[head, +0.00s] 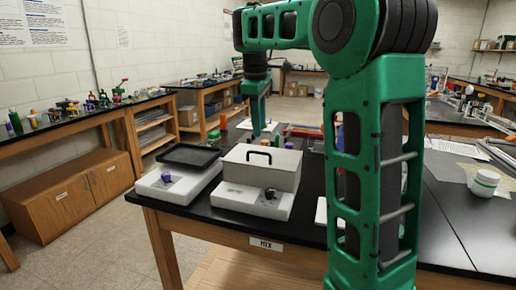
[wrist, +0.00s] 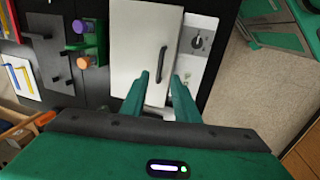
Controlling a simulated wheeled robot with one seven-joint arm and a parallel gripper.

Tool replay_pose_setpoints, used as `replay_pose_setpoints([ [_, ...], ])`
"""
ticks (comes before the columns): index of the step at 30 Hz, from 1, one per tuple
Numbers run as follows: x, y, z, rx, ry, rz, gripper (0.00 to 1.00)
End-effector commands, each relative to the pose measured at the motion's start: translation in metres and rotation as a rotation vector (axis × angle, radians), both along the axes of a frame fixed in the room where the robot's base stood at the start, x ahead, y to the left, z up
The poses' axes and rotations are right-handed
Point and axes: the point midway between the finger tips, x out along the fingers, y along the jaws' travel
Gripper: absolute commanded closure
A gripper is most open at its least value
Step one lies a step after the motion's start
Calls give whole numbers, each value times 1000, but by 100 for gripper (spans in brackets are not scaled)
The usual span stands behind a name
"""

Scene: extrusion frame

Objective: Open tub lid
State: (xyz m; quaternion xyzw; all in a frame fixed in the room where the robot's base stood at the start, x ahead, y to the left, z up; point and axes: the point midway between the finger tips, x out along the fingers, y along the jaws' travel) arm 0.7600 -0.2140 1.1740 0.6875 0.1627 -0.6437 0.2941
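The tub (head: 232,196) is a white, low-based unit on the dark table, with a black knob on its front panel. Its pale grey boxy lid (head: 285,164) is down on it and carries a black arched handle (head: 259,155). The lid (wrist: 137,40) and handle (wrist: 163,62) also show in the wrist view. My gripper (head: 257,132) points down above the back of the lid. In the wrist view my gripper (wrist: 160,76) is open, its two green fingers apart on either side of the handle's near end in the picture. Whether they touch it I cannot tell.
Left of the tub stands a white unit with a dark flat top (head: 188,155) and purple knob. A green piece with an orange and a purple cylinder (wrist: 82,42) is beside the lid. My arm hides the table's middle.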

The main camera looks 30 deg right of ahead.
Motion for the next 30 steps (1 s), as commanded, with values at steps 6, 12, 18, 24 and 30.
replay_pose_setpoints([
  [6, 3, -8, -40, 1, 2, -3, 72],
  [12, 7, -12, -67, 0, 1, -2, 72],
  [18, 9, -14, -80, 1, 0, -3, 72],
  [24, 9, -14, -82, 0, 0, -2, 72],
  [30, 9, -14, -82, 0, 0, -3, 96],
])
